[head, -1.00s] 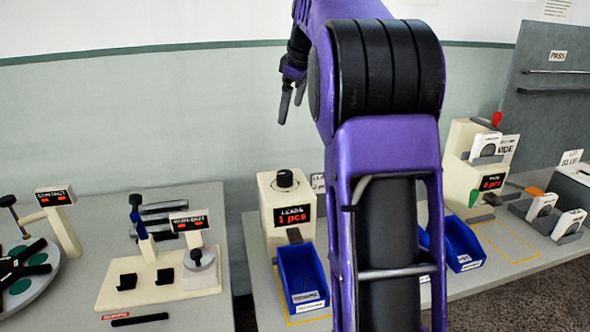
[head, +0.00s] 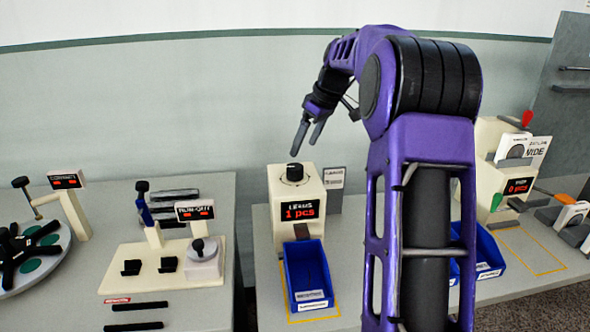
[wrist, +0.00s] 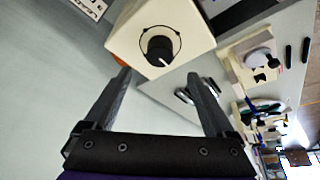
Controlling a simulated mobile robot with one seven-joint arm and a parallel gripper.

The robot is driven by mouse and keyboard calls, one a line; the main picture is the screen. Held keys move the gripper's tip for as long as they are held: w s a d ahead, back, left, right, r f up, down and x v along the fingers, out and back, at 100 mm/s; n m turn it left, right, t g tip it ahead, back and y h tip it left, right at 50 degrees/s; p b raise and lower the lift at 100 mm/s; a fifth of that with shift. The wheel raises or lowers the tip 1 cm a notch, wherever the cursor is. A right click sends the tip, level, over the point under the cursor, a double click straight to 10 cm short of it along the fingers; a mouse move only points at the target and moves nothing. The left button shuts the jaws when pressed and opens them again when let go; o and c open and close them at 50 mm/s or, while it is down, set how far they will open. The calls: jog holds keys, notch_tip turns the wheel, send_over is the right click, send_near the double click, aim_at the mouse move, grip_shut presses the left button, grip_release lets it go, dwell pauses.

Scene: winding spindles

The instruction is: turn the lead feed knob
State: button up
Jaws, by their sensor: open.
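The lead feed knob (head: 294,173) is a black round knob on top of a cream box (head: 280,232) with a red display reading "LEADS 1 pcs". In the wrist view the knob (wrist: 160,50) shows a white pointer line and a thin black ring mark around it. My gripper (head: 308,136) is open and empty, above the box and a little right of the knob in the head view. In the wrist view my gripper's two fingers (wrist: 160,78) are spread, with the knob beyond and between their tips, apart from both.
A blue bin (head: 306,278) stands in front of the box. A grey labelled plate (head: 334,184) stands at its right. A cream fixture (head: 165,278) is on the left table across a gap. Another cream dispenser (head: 497,165) stands at the right.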

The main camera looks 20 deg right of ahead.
aim_at(295, 166)
jog(key=x, duration=0.9)
jog(key=shift+w+f+b, duration=0.1)
jog(key=shift+b, duration=0.25)
jog(key=c, duration=1.4)
jog(key=shift+o, duration=0.2)
jog(key=shift+m, duration=0.3)
